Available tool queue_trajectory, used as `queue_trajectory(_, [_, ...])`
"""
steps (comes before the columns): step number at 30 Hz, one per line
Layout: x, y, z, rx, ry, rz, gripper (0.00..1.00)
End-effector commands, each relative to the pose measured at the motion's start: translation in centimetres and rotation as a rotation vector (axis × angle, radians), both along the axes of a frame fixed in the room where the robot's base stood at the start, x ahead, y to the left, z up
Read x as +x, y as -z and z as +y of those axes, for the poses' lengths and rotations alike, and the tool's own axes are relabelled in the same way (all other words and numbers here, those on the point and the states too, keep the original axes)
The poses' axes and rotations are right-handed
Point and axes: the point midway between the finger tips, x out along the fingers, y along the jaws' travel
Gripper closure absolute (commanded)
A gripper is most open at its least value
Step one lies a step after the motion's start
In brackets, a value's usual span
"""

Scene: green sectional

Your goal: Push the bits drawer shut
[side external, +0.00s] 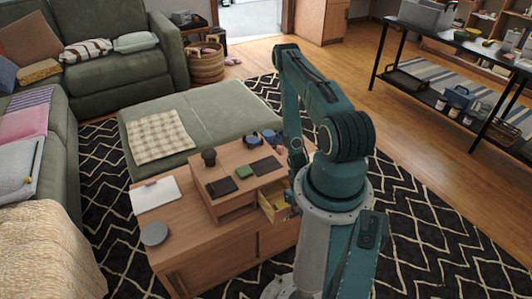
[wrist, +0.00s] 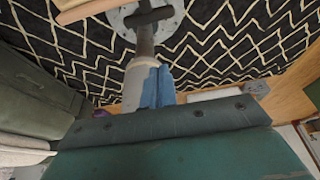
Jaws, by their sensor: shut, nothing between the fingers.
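The bits drawer (side external: 271,207) stands pulled out from the right end of the small wooden organiser (side external: 228,197) on the cabinet, in the side external view. Its pale, yellowish inside shows beside my arm, which hides part of the drawer. My gripper shows in the wrist view as two blue fingers (wrist: 158,72) side by side, shut, with nothing between them. In the side external view my gripper is mostly hidden by my arm near the drawer, and I cannot tell whether it touches it. A pale wooden edge at the wrist view's top left cannot be identified surely.
The organiser top holds a dark cup (side external: 208,156), a dark tray (side external: 221,187), a green block (side external: 244,171) and a dark pad (side external: 266,165). A white sheet (side external: 155,195) and a grey disc (side external: 154,234) lie on the cabinet (side external: 205,262). The green ottoman (side external: 205,128) stands behind.

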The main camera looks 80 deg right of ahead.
Motion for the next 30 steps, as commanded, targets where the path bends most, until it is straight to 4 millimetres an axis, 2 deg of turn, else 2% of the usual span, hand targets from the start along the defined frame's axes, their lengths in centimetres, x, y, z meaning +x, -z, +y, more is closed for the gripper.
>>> queue_trajectory(13, [-1.1, 4.1, 1.1, 0.0, 0.001, 0.001, 1.0])
queue_trajectory(21, [1.0, 4.1, -1.1, -0.003, -0.001, -0.002, 1.0])
queue_trajectory(30, [1.9, 4.0, -1.9, -0.002, 0.0, -0.001, 1.0])
